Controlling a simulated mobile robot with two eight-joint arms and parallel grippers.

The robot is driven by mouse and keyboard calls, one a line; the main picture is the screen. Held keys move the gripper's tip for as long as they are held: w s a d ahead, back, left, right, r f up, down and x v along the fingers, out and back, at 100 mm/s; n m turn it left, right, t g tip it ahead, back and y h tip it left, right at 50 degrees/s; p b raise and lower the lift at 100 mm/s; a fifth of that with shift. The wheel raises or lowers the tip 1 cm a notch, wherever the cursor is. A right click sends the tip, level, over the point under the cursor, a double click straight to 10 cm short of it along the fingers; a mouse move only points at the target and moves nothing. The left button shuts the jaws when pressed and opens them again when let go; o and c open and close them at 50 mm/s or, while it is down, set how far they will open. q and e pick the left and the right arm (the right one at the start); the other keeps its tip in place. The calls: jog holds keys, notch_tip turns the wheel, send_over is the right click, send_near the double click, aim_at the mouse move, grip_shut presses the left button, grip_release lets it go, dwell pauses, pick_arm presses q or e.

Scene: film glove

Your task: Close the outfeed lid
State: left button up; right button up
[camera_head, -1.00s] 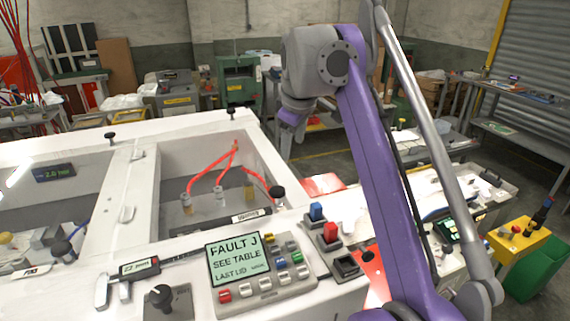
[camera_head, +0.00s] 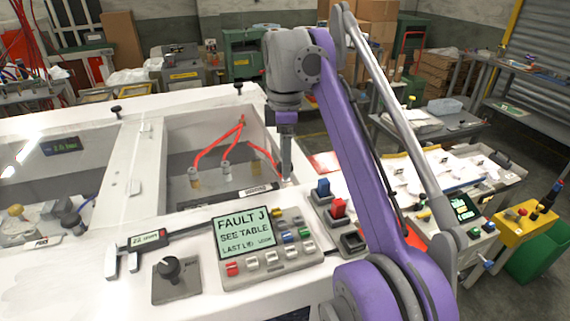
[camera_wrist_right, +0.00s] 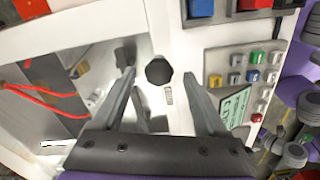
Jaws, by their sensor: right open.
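My right gripper (camera_head: 286,176) points down at the near right corner of the right-hand window (camera_head: 200,165) in the white machine top. In the right wrist view its two fingers (camera_wrist_right: 159,76) are apart, with a black knob (camera_wrist_right: 159,71) showing between their tips. I cannot tell whether the fingers touch it. In the head view the gripper hides that knob. A dark label strip (camera_head: 258,189) lies along the window's near edge, its words unreadable. I cannot tell which framed part is the outfeed lid or how far it stands open. My left gripper is out of view.
A panel reading "FAULT J" (camera_head: 243,237) with several buttons lies near the gripper. Blue (camera_head: 323,187) and red (camera_head: 338,207) switches stand to its right. Orange tubes (camera_head: 218,143) run inside the window.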

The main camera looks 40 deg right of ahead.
jog(key=shift+w+f, duration=0.1)
jog(key=shift+f, duration=0.45)
grip_shut()
dwell(1.1)
